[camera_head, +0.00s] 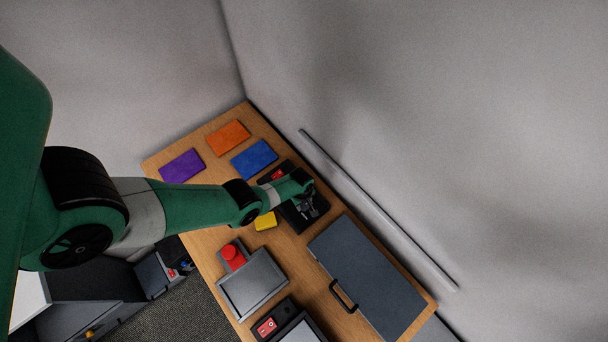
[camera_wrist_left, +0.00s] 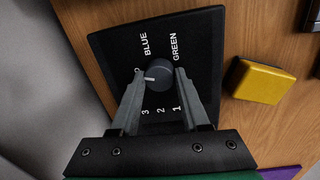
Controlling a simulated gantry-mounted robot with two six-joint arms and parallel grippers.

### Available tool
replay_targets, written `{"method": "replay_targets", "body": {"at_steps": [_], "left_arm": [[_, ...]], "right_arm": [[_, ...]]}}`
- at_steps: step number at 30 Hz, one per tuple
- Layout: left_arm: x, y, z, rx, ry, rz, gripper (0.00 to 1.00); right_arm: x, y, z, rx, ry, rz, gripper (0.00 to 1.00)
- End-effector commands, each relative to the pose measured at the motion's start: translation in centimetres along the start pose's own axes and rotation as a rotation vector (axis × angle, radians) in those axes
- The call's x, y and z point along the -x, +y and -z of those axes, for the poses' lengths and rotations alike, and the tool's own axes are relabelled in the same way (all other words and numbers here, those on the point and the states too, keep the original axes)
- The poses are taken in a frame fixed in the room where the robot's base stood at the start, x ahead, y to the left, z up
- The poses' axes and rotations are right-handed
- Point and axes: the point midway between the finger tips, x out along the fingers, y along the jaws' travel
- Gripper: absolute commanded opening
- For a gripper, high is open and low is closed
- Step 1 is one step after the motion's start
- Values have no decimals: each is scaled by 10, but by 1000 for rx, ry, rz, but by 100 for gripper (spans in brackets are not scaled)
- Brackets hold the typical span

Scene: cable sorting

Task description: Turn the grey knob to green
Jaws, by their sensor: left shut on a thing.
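The dark grey knob (camera_wrist_left: 158,76) sits on a black panel (camera_wrist_left: 112,50) with white labels BLUE, GREEN, 1, 2 and 3. The knob's white mark points to the left in the left wrist view, not at the GREEN label. My left gripper (camera_wrist_left: 160,84) has one finger on each side of the knob and is shut on it. In the head view, my left gripper (camera_head: 309,205) is over the black panel (camera_head: 291,217), and the knob is hard to make out there. My right gripper is not in view.
A yellow block (camera_head: 265,221) lies beside the panel. Purple (camera_head: 182,166), orange (camera_head: 228,136) and blue (camera_head: 254,159) pads lie on the wooden table. A red button (camera_head: 233,257), a grey screen (camera_head: 254,284) and a grey lid with a handle (camera_head: 370,278) are nearer. A wall stands behind.

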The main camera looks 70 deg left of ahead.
Motion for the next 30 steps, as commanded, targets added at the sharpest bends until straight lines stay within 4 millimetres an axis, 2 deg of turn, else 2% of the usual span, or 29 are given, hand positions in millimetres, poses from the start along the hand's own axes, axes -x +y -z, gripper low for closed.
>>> {"method": "replay_targets", "body": {"at_steps": [30], "left_arm": [[0, 1, 1, -961, -51, -1, 0]], "right_arm": [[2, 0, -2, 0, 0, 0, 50]]}}
